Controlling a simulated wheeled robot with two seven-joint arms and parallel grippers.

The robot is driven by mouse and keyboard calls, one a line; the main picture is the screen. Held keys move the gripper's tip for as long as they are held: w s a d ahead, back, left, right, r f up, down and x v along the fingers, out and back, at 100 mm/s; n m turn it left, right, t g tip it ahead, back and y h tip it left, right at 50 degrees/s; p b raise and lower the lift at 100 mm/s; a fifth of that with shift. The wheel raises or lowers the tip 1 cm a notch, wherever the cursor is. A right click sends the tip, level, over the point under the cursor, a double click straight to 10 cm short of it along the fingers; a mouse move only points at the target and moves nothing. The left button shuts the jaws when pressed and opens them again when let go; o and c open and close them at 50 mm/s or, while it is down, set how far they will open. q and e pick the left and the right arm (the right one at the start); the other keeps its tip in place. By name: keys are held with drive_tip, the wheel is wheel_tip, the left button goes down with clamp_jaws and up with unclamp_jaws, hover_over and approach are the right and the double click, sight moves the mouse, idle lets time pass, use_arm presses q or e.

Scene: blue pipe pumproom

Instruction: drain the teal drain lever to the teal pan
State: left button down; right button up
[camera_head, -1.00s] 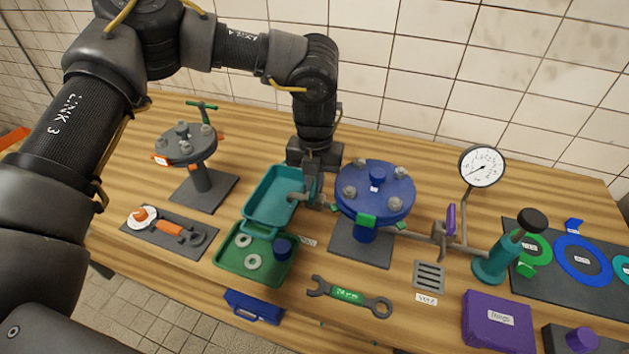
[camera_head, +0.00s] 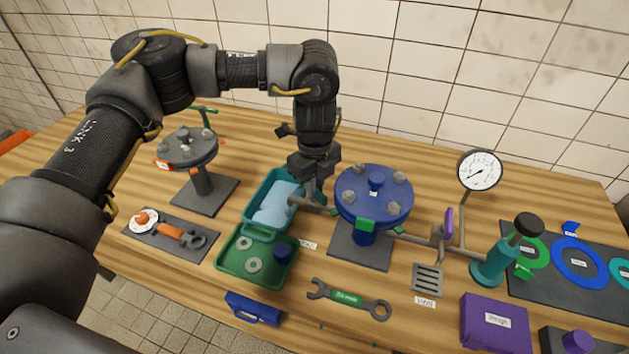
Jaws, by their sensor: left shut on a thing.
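The teal pan (camera_head: 260,199) stands on the table left of the blue flanged vessel (camera_head: 375,205). Light blue liquid (camera_head: 277,205) lies in the pan. A grey drain spout (camera_head: 303,203) runs from the vessel's side out over the pan. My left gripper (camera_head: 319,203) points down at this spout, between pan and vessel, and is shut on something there. The teal drain lever is hidden behind the gripper, so I cannot make out its angle. My right gripper is not in view.
A green tray (camera_head: 230,258) with washers and a blue knob sits in front of the pan. A grey flanged stand (camera_head: 203,180) is at left. A wrench (camera_head: 347,298), a gauge (camera_head: 480,171), a teal hand pump (camera_head: 491,266) and a purple box (camera_head: 494,321) lie right.

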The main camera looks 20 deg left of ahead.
use_arm(q)
drive_tip(key=n+p, duration=0.3)
drive_tip(key=n, duration=0.1)
drive_tip(key=shift+r+n, duration=0.15)
drive_tip(key=shift+n, duration=0.25)
drive_tip(key=shift+n+p, duration=0.3)
drive_tip(key=shift+n, duration=0.3)
drive_tip(key=c, duration=1.5)
unclamp_jaws()
wheel_tip(320, 180, up, 10)
drive_tip(key=shift+r+b, duration=0.25)
drive_tip(key=shift+b, duration=0.65)
